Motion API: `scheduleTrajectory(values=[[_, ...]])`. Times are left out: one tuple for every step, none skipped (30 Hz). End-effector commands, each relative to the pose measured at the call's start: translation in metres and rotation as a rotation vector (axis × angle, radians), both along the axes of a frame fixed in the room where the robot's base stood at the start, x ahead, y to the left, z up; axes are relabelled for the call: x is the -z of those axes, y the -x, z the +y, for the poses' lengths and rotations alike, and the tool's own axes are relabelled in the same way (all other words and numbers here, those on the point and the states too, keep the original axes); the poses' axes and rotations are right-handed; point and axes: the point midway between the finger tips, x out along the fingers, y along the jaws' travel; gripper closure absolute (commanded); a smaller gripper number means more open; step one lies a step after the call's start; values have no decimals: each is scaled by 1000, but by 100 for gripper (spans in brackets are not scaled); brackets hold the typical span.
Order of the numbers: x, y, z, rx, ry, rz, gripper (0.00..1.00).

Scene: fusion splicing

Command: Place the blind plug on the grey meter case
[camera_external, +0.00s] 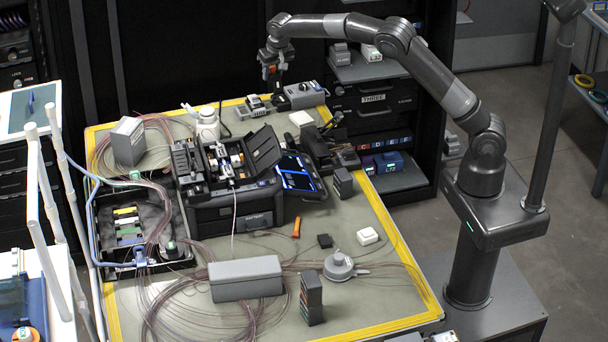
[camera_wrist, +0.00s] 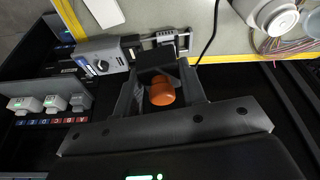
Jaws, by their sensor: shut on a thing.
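My gripper (camera_external: 272,74) is shut on the blind plug, whose orange rounded end (camera_wrist: 162,91) shows between the fingers in the wrist view. A dark block shows at the fingertips; I cannot tell whether it belongs to the plug. The grey meter case (camera_external: 302,95), a small box with a dial, lies at the back right corner of the table. It also shows in the wrist view (camera_wrist: 101,64), left of the fingertips. In the external view, my gripper is above and left of the case, apparently apart from it.
A small slotted device (camera_external: 258,107) lies just left of the case. A white bottle (camera_external: 207,124) and the black splicer (camera_external: 236,205) stand further left and nearer. A drawer cabinet (camera_external: 373,98) is behind the table's right edge. A long grey box (camera_external: 245,278) lies at the front.

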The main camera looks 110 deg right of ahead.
Motion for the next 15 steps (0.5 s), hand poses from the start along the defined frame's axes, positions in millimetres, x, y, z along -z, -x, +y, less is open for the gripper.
scheduleTrajectory(values=[[-14, -1, -1, 0, 2, -3, 85], [-20, -1, -1, 0, 2, -4, 85], [-30, 0, -1, 0, 2, -3, 85], [-37, 0, -1, 0, 2, -3, 85], [-41, 0, -1, 1, 2, -2, 85], [-49, 0, -1, 1, 3, -2, 85], [-55, 0, -1, 1, 3, -2, 85], [-60, 0, -1, 1, 3, -2, 85], [-60, -5, 6, -15, -2, 1, 85], [-58, -10, 11, -28, -3, 1, 85], [-58, -13, 16, -41, -3, 2, 85], [-58, -18, 21, -56, -4, 2, 85], [-58, -22, 27, -71, -4, 1, 85], [-58, -27, 33, -87, -5, 1, 85], [-58, -33, 40, -106, -6, 1, 85]])
